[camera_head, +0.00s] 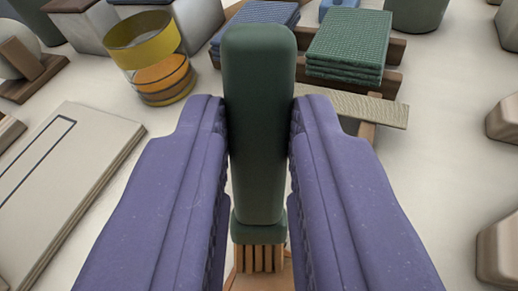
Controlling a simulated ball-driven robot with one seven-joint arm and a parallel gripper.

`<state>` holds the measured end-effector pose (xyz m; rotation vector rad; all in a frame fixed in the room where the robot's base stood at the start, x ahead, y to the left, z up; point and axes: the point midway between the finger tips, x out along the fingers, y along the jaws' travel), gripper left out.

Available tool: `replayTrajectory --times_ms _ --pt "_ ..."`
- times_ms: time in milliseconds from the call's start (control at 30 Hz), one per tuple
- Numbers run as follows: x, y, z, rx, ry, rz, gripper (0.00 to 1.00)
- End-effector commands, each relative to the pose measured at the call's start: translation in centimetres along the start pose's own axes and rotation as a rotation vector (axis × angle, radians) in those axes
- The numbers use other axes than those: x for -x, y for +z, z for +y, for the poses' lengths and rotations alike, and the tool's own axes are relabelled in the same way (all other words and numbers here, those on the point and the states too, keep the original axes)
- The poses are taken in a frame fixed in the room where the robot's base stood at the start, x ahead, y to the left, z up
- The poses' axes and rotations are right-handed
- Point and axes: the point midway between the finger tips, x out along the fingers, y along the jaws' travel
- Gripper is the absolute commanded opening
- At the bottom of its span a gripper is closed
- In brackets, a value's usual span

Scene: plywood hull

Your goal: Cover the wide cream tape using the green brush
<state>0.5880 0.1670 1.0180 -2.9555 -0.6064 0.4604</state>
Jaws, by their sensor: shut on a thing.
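My gripper (259,108) has two purple padded fingers, shut on the green brush (258,165). The brush has a long, dark green rounded handle running between the fingers, with a collar at its lower end and brown bristles (258,258) below that. The bristle tips meet or overlap a tan-brown surface at the bottom edge; I cannot tell if they touch. A pale cream plywood panel (85,165) lies at left, with a dark blue outlined strip on it. I cannot tell whether that strip is the wide cream tape.
A yellow-rimmed clear jar (150,60) with orange contents stands at upper left. Folded green cloths (350,45) and blue cloths (255,20) lie on wooden slats. A flat beige textured strip (385,110) lies right of the brush.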

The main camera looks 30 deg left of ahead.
Motion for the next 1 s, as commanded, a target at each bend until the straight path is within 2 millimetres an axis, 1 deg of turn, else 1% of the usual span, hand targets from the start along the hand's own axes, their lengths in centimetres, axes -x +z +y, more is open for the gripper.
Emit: replayTrajectory --times_ms 167,400,667,1000 --pt "0.4 0.2 -0.2 0.0 0.0 0.0 0.0" --pt "1.6 0.7 -0.7 0.001 -0.001 -0.002 0.0" --pt "2.1 0.9 -1.0 0.0 -0.001 -0.002 0.0" --pt "3.6 1.4 -1.6 -0.001 0.0 -0.002 0.0"
